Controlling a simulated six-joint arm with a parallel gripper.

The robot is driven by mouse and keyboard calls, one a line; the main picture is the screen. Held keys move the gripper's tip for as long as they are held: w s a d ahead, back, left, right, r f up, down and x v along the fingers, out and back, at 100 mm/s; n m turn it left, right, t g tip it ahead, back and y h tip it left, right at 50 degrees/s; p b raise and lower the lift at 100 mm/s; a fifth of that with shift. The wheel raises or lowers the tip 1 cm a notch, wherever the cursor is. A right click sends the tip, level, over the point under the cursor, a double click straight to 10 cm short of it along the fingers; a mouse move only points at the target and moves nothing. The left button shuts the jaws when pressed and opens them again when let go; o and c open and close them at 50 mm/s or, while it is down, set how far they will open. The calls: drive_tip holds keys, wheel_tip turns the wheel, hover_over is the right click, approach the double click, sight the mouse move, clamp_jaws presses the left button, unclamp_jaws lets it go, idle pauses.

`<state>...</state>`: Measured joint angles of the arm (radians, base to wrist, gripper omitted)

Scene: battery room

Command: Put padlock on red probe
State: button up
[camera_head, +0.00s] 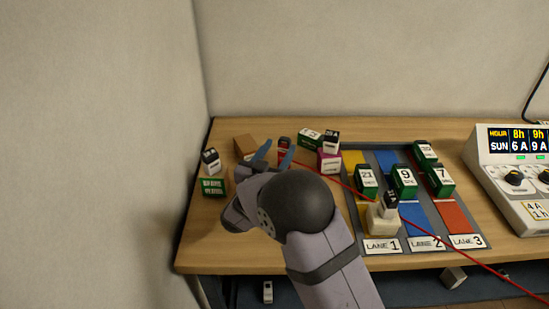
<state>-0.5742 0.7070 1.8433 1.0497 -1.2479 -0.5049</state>
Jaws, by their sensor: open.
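My gripper (275,156) is open over the back left of the table, its two blue fingers pointing away from me. A small upright red object with a dark top (284,144) stands just beyond the fingertips, partly hidden by one finger. It may be the red probe; a thin red cable (345,186) starts near it and runs to the lower right. I cannot tell whether the gripper touches it. I cannot make out a padlock for certain; the small items are too small to tell.
A brown block (244,145) and a green box (213,187) stand left of the gripper. A pink box (328,162) stands to the right. The lane board (384,245) holds several green batteries. A meter console (516,190) stands far right. Bare wooden table (230,255) lies front left.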

drive_tip(key=shift+v, duration=1.35)
